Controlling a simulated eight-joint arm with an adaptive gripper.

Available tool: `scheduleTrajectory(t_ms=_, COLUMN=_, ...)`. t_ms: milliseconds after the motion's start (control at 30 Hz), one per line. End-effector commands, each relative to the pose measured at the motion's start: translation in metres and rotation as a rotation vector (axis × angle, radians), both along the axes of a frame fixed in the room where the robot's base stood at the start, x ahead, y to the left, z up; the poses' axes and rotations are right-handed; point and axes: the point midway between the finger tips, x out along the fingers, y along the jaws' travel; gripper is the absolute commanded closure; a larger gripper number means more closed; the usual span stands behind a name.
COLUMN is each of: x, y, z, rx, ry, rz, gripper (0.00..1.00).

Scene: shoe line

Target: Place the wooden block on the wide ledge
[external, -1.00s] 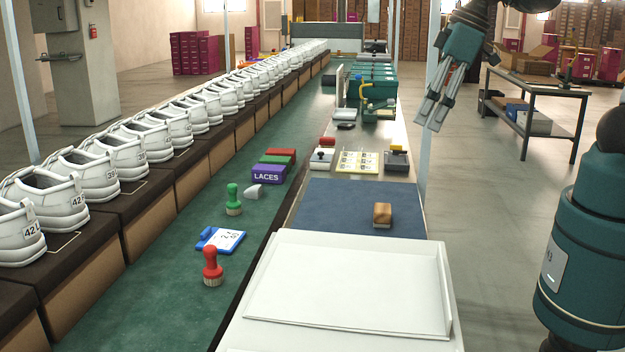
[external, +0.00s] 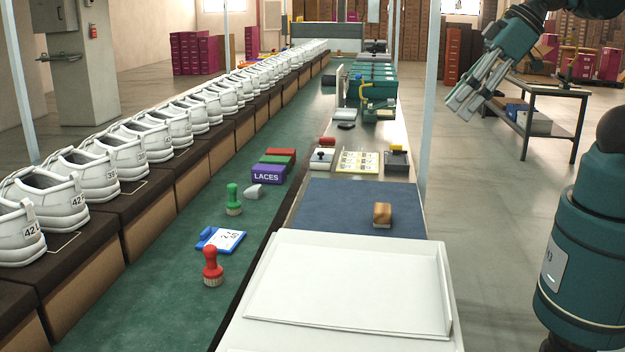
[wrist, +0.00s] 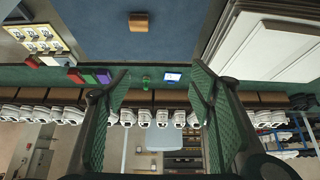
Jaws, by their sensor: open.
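The wooden block (external: 382,214), brown on top with a paler base, rests on the blue mat (external: 335,206) near its right edge. It also shows in the wrist view (wrist: 139,21), alone on the mat. My gripper (external: 463,104) is in the air to the right of the bench, above and apart from the block. Its fingers are spread and empty, and they also show in the wrist view (wrist: 152,85). A broad green ledge (external: 150,262) runs between the shoe row and the bench; I cannot tell for sure that it is the wide ledge.
A white tray (external: 345,325) with raised edges lies in front of the mat. On the green surface stand a red-handled stamp (external: 212,268), a green one (external: 233,200), a blue-edged card (external: 222,240) and the laces boxes (external: 270,172). A pole (external: 428,110) rises beside the bench.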

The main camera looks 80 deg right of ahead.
Motion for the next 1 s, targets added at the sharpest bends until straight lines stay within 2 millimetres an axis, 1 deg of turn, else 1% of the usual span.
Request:
scheduleTrajectory(t_ms=233, x=0.0, y=0.0, z=0.0, rx=0.0, ry=-0.001, rz=0.0, gripper=0.46)
scheduleTrajectory(t_ms=267, x=0.0, y=0.0, z=0.0, rx=0.0, ry=-0.001, rz=0.0, gripper=0.47)
scheduleTrajectory(t_ms=300, x=0.0, y=0.0, z=0.0, rx=0.0, ry=-0.001, rz=0.0, gripper=0.53)
scheduleTrajectory(t_ms=333, x=0.0, y=0.0, z=0.0, rx=0.0, ry=-0.001, rz=0.0, gripper=0.55)
scheduleTrajectory(t_ms=767, x=0.001, y=0.0, z=-0.001, rx=0.004, ry=0.004, rz=-0.008, gripper=0.55)
scheduleTrajectory(t_ms=1000, x=0.011, y=-0.002, z=-0.006, rx=0.029, ry=0.034, rz=-0.065, gripper=0.55)
